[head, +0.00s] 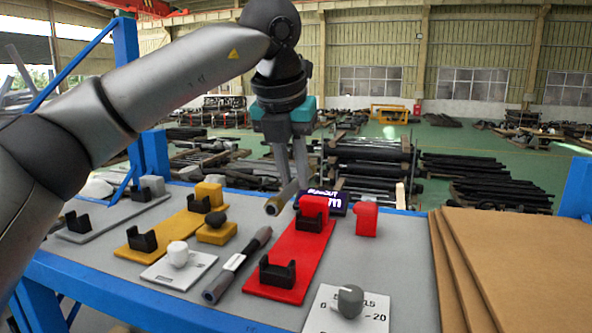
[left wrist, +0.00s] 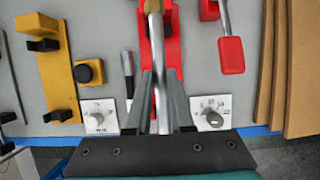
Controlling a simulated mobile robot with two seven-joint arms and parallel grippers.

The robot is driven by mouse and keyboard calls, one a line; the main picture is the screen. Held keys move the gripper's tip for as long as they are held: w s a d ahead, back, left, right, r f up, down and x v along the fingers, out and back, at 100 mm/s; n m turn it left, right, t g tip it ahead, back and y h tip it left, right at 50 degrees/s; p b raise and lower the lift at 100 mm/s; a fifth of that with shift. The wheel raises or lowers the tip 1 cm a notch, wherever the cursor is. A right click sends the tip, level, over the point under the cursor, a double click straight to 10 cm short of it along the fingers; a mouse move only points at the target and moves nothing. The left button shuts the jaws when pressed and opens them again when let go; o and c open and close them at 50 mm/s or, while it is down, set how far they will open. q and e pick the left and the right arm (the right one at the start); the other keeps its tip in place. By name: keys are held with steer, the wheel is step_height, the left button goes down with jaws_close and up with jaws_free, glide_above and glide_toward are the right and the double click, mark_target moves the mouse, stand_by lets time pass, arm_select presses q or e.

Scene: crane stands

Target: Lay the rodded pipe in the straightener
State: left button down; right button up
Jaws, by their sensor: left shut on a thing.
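My left gripper (head: 298,182) is shut on a pipe and holds it up over the table's back part. In the left wrist view the grey pipe (left wrist: 157,60) runs lengthwise between the fingers (left wrist: 160,110) and looks slightly bent. In the left wrist view the pipe covers part of the red fixture (left wrist: 174,60). My right gripper is out of view.
A yellow fixture (head: 167,229) and a grey fixture (head: 110,222) with black cradles stand left. A dark rod (head: 238,265) lies between two dial plates (head: 178,270) (head: 347,310). A red lever handle (left wrist: 231,54) is right of the red fixture. Brown boards (head: 510,260) fill the right.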

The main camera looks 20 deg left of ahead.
arm_select(q)
steer(key=shift+w+f+b, duration=0.1)
steer(key=shift+f+b, duration=0.1)
steer(key=shift+b, duration=0.15)
steer(key=shift+f+b, duration=0.55)
steer(key=shift+f, duration=0.05)
step_height(320, 180, down, 7)
steer(key=b, duration=0.6)
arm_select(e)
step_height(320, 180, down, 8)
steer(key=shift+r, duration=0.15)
arm_select(q)
steer(key=c, duration=0.7)
jaws_free()
